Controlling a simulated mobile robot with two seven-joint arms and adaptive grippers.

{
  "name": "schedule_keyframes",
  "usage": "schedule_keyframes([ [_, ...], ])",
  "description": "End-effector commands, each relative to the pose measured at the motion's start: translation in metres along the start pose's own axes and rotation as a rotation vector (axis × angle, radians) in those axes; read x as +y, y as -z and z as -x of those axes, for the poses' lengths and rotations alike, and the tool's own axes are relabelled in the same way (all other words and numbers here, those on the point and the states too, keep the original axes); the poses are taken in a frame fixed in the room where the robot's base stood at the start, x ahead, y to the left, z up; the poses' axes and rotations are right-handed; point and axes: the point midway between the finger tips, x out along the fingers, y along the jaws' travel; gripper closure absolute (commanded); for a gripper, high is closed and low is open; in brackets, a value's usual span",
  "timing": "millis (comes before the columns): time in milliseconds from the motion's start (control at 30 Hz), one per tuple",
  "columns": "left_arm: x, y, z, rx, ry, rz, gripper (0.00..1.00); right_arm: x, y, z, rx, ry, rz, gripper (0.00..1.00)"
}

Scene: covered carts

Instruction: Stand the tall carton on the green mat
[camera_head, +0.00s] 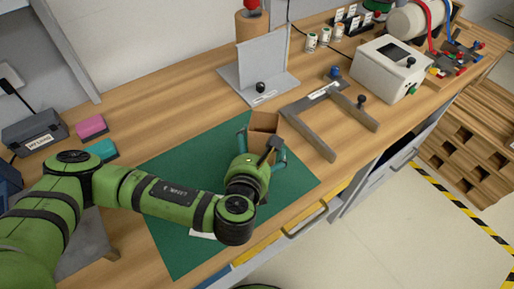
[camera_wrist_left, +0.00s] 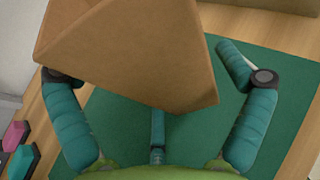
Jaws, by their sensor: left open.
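The tall carton (camera_head: 263,122) is plain brown cardboard. In the head view it shows over the far edge of the green mat (camera_head: 190,161), partly hidden by my left gripper (camera_head: 262,143). In the left wrist view the carton (camera_wrist_left: 130,50) is large and close, at a slant, with a corner pointing toward the gripper's palm. My left gripper is open, its teal fingers spread on either side of the carton. I cannot tell whether the fingers touch it, or whether its base rests on the mat. The mat (camera_wrist_left: 195,125) shows below the carton. My right gripper is not in view.
A grey angled stand (camera_head: 262,65) and a grey U-shaped frame (camera_head: 318,145) sit behind and right of the mat. A white box (camera_head: 385,68) stands farther right. Pink (camera_head: 91,126) and teal (camera_head: 101,151) blocks lie left. The mat's left part is clear.

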Motion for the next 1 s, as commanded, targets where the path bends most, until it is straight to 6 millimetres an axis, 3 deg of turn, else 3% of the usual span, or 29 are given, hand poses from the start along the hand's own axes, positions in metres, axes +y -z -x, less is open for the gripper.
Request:
schedule_keyframes([
  [233, 0.000, -0.004, 0.009, 0.001, 0.000, -0.001, 0.00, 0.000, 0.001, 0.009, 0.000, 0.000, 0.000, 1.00],
  [700, 0.000, -0.007, 0.101, 0.004, 0.000, 0.001, 0.00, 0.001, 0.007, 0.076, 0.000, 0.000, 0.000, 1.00],
  [1000, 0.000, -0.002, 0.121, 0.001, 0.000, 0.001, 0.00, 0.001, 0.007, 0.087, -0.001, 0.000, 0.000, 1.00],
])
